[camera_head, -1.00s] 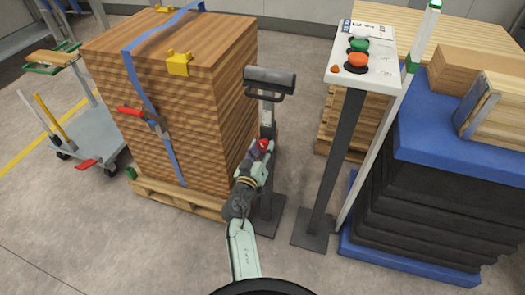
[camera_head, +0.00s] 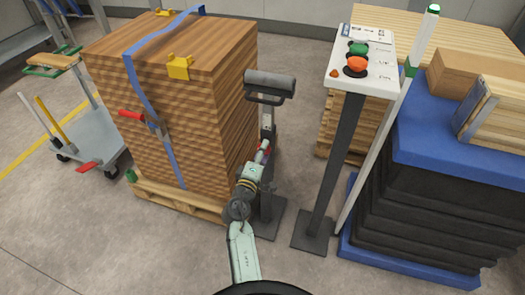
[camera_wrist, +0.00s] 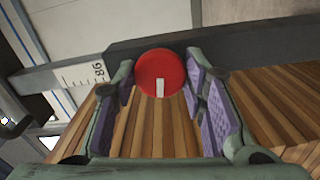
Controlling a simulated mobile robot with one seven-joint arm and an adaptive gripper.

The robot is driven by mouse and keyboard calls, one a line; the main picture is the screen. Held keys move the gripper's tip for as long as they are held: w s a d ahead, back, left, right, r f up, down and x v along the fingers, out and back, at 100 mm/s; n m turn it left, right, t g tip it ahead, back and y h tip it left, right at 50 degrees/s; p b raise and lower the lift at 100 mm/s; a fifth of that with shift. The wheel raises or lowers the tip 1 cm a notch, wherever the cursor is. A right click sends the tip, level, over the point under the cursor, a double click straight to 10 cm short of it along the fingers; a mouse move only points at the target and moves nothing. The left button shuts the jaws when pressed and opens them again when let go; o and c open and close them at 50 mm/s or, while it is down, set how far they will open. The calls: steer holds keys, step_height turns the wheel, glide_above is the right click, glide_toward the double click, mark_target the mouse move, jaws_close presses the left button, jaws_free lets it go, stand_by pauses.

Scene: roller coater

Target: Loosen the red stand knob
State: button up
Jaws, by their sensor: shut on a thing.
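The red stand knob (camera_wrist: 160,72) is round with a white mark pointing toward the lower edge of the wrist view. It sits on the dark post (camera_wrist: 235,42) of the stand. My gripper (camera_wrist: 160,82) has its purple-padded fingers on either side of the knob and is shut on it. In the head view my gripper (camera_head: 263,151) is at the roller stand's post (camera_head: 267,121), below the dark roller (camera_head: 270,84). The knob is mostly hidden there.
A strapped wood stack (camera_head: 200,110) stands close on the left. A control pedestal (camera_head: 335,160) with green and orange buttons stands close on the right. A dark stack with a blue top (camera_head: 425,130) is farther right. Open floor lies in front.

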steer(key=shift+w+r+n, duration=0.1)
steer(key=shift+r+n, duration=0.05)
steer(key=shift+n, duration=1.05)
steer(key=shift+p, duration=0.3)
steer(key=o, duration=1.2)
steer(key=shift+c, duration=0.2)
steer(key=v, duration=0.7)
steer(key=shift+s, duration=0.3)
